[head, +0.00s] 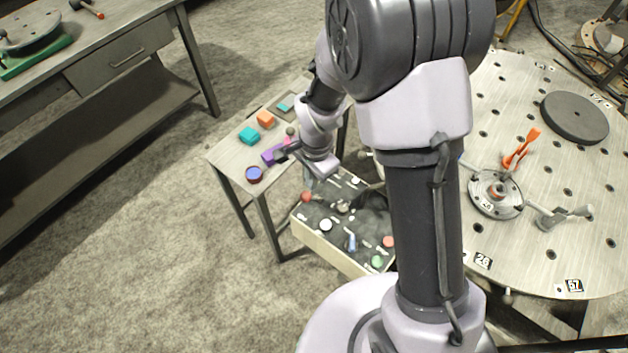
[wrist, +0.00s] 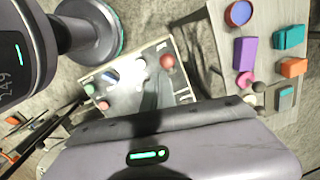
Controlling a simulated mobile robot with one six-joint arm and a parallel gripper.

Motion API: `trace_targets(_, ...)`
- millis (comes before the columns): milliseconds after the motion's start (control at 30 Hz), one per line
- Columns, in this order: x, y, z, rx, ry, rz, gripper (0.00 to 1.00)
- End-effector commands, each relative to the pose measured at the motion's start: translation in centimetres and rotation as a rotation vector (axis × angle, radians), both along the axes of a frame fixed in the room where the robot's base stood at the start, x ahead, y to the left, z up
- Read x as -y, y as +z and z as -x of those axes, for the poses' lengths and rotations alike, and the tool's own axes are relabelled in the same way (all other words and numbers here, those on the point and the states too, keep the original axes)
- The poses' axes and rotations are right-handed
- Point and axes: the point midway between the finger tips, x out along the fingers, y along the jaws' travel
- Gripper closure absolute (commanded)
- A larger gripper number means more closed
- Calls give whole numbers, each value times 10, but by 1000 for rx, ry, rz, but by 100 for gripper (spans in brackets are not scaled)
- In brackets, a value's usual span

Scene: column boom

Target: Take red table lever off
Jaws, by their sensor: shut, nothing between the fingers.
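A red-orange lever (head: 522,148) stands tilted on the round perforated metal table (head: 595,235) at the right of the head view, near a small round flange. Another small lever with red ends (head: 86,8) lies on the workbench at the far left; I cannot tell which one is the red table lever. My gripper (head: 285,152) is shut and empty beside the purple block on the small side table, far from both levers. In the wrist view the gripper's housing fills the bottom, and neither lever is clearly visible there.
A box with coloured knobs (head: 309,235) sits below my arm; its red knob (wrist: 167,61) shows in the wrist view. The side table (head: 226,158) holds purple (wrist: 244,55), teal (head: 249,136) and orange (head: 265,118) blocks. A grey disc (head: 575,117) lies on the round table.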

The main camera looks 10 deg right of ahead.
Motion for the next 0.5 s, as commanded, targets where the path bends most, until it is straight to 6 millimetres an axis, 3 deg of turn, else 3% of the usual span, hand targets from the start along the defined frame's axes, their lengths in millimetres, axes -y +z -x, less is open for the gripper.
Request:
trace_targets(33,-5,14,4,3,2,-1,100)
trace_targets(200,-16,38,18,5,2,-1,100)
trace_targets(500,-22,48,25,4,-1,-1,100)
